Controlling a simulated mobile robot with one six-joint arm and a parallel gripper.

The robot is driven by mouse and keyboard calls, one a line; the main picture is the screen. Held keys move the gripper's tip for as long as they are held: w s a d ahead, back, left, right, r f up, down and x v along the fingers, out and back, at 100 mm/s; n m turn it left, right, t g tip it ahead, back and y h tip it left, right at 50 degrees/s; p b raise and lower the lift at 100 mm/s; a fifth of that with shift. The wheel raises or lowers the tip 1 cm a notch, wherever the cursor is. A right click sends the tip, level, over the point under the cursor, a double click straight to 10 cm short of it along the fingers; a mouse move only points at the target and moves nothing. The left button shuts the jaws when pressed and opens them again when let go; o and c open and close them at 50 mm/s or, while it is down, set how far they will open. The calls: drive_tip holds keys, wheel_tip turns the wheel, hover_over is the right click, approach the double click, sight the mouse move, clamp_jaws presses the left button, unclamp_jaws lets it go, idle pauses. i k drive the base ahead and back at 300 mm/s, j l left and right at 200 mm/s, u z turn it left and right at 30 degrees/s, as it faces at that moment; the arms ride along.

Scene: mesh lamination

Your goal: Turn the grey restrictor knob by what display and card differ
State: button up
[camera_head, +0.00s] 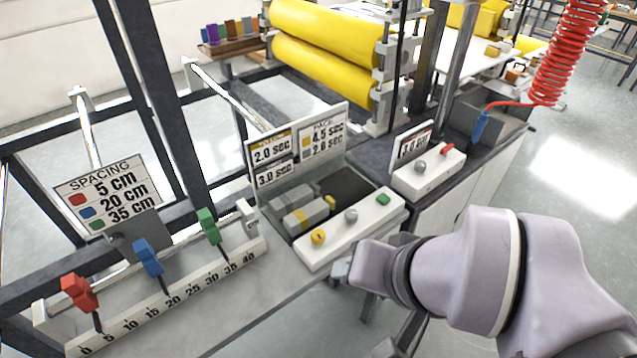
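A white control box (320,254) at the middle carries a yellow knob (318,237), a grey knob (351,216) and a green button (383,199). A second white box (446,178) at right has another grey knob (420,167) and a red button (446,149). The frames do not show which grey knob is the restrictor. Behind the middle box, a display (274,162) seems to read 2.0 sec above 3.0 sec. The PACE card (322,139) beside it has two rows, digits hard to read. My gripper (340,272) is just in front of the middle box, its fingers mostly hidden.
A SPACING card (107,190) stands at left above a numbered ruler (170,303) with red, blue and green clamps. Yellow rollers (325,60) are behind. A small sign (411,143) stands behind the right box. A red coiled hose (568,55) hangs at right.

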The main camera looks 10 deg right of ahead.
sight(352, 216)
drive_tip(key=i+l, duration=0.35)
drive_tip(key=l, duration=0.2)
drive_tip(key=i+l, duration=0.4)
drive_tip(key=l+z, duration=0.05)
drive_tip(key=l, duration=0.1)
